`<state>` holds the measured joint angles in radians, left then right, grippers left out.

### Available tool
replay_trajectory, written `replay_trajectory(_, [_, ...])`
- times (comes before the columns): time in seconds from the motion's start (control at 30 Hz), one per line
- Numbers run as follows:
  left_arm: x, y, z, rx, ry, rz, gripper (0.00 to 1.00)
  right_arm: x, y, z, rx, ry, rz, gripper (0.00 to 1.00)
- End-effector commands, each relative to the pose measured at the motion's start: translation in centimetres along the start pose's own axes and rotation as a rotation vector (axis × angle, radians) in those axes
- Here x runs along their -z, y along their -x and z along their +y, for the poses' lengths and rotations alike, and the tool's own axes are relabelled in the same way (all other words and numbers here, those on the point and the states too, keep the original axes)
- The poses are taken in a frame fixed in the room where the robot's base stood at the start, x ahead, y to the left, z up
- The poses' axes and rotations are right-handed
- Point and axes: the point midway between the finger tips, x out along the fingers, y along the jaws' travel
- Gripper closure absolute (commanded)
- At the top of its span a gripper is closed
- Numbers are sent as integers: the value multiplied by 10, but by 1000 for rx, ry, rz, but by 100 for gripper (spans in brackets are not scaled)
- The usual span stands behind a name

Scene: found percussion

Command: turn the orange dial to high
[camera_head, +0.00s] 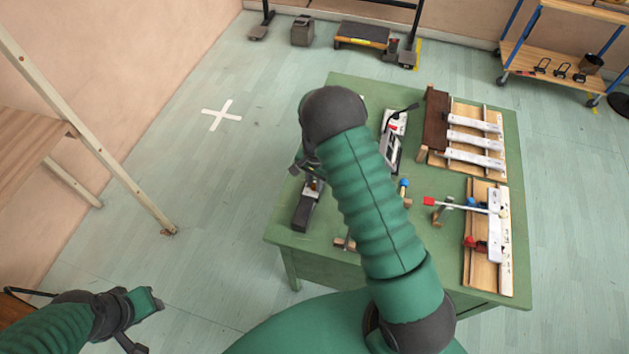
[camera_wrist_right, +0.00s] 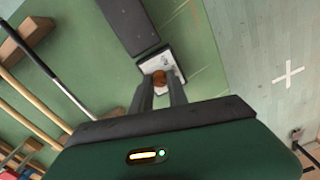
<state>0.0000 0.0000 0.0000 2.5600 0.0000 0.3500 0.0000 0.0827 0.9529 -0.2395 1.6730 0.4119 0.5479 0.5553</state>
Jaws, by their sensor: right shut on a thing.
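The orange dial (camera_wrist_right: 160,78) sits on a small pale plate (camera_wrist_right: 149,64) at the end of a long dark unit (camera_wrist_right: 128,20) in the right wrist view. My right gripper (camera_wrist_right: 163,88) has its two fingers on either side of the dial, shut on it. In the head view the dark unit (camera_head: 304,208) lies near the table's left edge, and my right gripper (camera_head: 312,176) is over its far end, partly hidden by my arm.
The green table (camera_head: 345,92) holds a white-and-black device (camera_head: 393,135), wooden frames with white bars (camera_head: 474,142), and a red-tipped mallet (camera_head: 455,204). In the wrist view, a brown block (camera_wrist_right: 24,38) and several sticks lie left of the dial.

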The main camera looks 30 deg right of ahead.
Motion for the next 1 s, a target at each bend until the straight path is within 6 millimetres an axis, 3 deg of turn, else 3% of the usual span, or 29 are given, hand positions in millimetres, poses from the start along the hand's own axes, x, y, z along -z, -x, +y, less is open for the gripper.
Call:
replay_trajectory(0.67, [1,2,0,0,0,0,64,3,2,-3,9,-62,9,100])
replay_trajectory(0.7, [1,2,0,0,0,0,64,3,2,-3,9,-61,9,75])
replay_trajectory(0.8, [1,2,0,0,0,0,64,2,2,-2,7,-61,7,62])
replay_trajectory(1.0, [1,2,0,0,0,0,64,1,1,-1,4,-60,5,59])
